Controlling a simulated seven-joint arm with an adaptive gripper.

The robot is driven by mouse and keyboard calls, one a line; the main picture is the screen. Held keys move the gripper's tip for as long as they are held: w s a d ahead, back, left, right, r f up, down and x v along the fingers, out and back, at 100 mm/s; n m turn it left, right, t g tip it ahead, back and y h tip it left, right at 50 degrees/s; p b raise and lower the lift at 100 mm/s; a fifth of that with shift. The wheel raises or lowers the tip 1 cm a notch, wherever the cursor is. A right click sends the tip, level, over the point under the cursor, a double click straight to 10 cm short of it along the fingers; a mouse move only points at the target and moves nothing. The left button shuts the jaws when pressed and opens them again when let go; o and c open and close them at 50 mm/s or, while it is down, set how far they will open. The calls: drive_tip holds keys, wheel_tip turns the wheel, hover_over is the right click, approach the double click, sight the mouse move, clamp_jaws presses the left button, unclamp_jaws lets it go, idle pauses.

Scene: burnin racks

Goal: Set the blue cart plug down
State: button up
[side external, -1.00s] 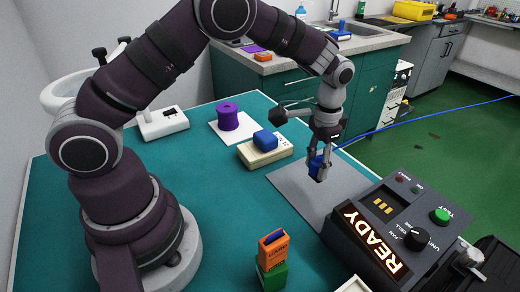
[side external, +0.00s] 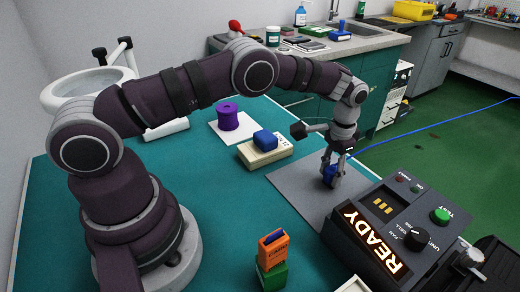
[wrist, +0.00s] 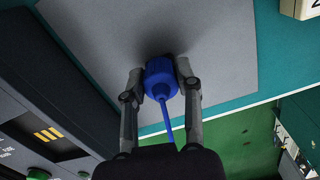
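The blue cart plug (side external: 329,173) is between the fingertips of my gripper (side external: 331,183), over the grey mat (side external: 290,190) on the teal table. In the wrist view the plug (wrist: 161,80) sits between both fingers of my gripper (wrist: 160,85), which look closed on its sides. Its blue cable runs back from it toward the wrist in that view and off to the right in the side view. A dark shadow lies around the plug on the mat (wrist: 105,40). The plug is at or just above the mat; I cannot tell if it touches.
A dark console (side external: 345,240) with a lit READY sign stands close to the right of the mat. A beige box (side external: 265,155) with a blue block (side external: 265,139) stands behind left. A purple spool (side external: 228,117) is further back. An orange block (side external: 273,248) on a green one stands in front.

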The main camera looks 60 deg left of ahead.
drive_tip(key=o, duration=0.4)
wheel_tip(320, 180, up, 12)
wheel_tip(320, 180, up, 5)
drive_tip(key=t, duration=0.1)
hover_over(333, 166)
drive_tip(key=s, duration=0.2)
drive_tip(key=s+a+r+n+t, duration=0.1)
drive_tip(key=s+a+r+t, duration=0.15)
drive_tip(key=s, duration=0.35)
drive_tip(key=s+a+r+t, duration=0.1)
drive_tip(key=s+r, duration=0.2)
drive_tip(key=s, duration=0.2)
drive_tip(key=shift+n+t, duration=0.4)
drive_tip(key=shift+t, duration=0.15)
drive_tip(key=s+f, duration=0.1)
drive_tip(key=s, duration=0.1)
drive_tip(key=s+f, duration=0.1)
drive_tip(key=s, duration=0.1)
drive_tip(key=s+f, duration=0.1)
drive_tip(key=s, duration=0.2)
drive_tip(key=shift+a+f, duration=0.2)
drive_tip(key=shift+a, duration=0.05)
